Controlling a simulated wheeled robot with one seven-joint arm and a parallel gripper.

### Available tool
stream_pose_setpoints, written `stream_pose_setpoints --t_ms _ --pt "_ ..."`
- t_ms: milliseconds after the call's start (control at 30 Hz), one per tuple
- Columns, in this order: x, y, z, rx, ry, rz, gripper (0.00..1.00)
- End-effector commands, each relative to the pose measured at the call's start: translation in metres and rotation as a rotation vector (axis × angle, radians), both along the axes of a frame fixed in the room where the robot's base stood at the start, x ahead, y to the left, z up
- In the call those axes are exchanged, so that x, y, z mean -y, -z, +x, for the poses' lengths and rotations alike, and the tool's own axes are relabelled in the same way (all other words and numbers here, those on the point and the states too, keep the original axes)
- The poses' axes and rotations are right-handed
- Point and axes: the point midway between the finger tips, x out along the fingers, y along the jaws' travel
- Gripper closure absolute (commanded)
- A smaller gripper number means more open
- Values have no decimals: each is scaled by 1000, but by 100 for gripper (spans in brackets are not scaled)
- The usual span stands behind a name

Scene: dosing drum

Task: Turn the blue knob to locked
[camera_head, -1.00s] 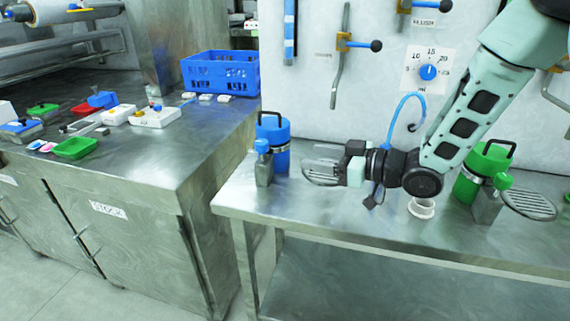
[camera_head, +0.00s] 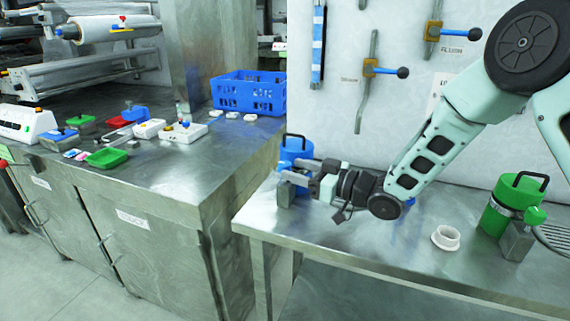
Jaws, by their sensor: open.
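The blue drum (camera_head: 296,149) with a dark carry handle stands at the left end of the steel bench. Its small blue side knob is largely covered by my gripper, so its angle cannot be told. My gripper (camera_head: 288,174) is open, its two pale fingers pointing left just in front of the drum at knob height. Whether the fingers surround or touch the knob cannot be told. The grey block below the knob (camera_head: 284,193) shows partly under the fingers.
A green drum (camera_head: 505,206) with a green knob (camera_head: 535,215) stands at the right on the bench (camera_head: 370,245). A white ring (camera_head: 446,238) lies between. A blue crate (camera_head: 248,93) is on the left counter. Levers (camera_head: 385,71) hang on the wall behind.

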Motion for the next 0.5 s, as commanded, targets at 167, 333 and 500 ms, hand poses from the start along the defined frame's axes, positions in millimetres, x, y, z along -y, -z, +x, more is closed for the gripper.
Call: stream_pose_setpoints --t_ms 167,333,500 --pt "-24 -1 12 1 -2 0 49" --pt "-33 0 18 0 1 0 49" --pt "-35 0 19 0 1 0 49"
